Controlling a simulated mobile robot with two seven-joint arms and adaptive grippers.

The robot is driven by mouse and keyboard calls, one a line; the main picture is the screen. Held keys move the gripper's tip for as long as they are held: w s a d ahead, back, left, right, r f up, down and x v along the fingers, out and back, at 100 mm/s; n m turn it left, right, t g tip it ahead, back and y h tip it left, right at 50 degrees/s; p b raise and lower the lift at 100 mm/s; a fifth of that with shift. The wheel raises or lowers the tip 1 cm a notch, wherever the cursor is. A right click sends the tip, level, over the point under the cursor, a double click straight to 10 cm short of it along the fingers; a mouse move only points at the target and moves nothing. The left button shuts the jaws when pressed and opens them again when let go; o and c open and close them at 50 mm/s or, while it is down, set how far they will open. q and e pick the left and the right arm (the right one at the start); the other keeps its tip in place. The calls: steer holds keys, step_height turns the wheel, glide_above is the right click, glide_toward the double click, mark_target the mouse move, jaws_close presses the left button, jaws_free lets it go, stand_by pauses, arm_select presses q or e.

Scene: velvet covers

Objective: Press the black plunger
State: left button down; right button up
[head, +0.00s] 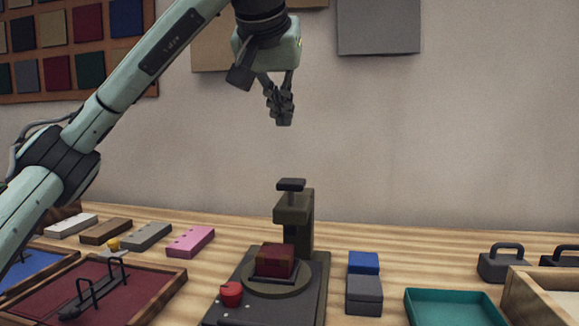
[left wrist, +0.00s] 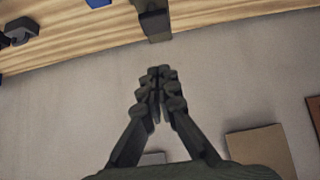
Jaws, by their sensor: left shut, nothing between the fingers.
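The black plunger (head: 291,184) is a small dark bar on a short stem at the top of an olive-grey press (head: 293,212). The press stands on a dark base with a round plate (head: 278,283), and a dark red block (head: 275,260) sits on that plate. My left gripper (head: 284,118) is shut and empty, pointing down in the air above the plunger, clearly apart from it. In the left wrist view its closed fingers (left wrist: 157,80) point toward the dark top of the press (left wrist: 155,22). My right gripper is not in view.
A red knob (head: 231,293) sits on the base's left front. A red-lined tray (head: 150,305) with a dark wire-handled tool lies left. Blue and grey boxes (head: 364,293), a teal tray (head: 455,308) and handled weights (head: 503,264) are on the right. The air around the plunger is clear.

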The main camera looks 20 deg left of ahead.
arm_select(q)
glide_above(289, 183)
steer(key=s, duration=0.1)
step_height(289, 183, down, 6)
steer(key=f, duration=0.1)
steer(key=w+f, duration=0.1)
steer(key=f, duration=0.1)
steer(key=shift+w+f, duration=0.25)
steer(key=shift+f, duration=0.8)
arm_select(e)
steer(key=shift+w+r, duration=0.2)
arm_select(q)
step_height(289, 183, down, 4)
steer(key=shift+r+b, duration=0.25)
steer(key=shift+b, duration=0.5)
steer(key=shift+s+f, duration=0.1)
steer(key=shift+f, duration=0.1)
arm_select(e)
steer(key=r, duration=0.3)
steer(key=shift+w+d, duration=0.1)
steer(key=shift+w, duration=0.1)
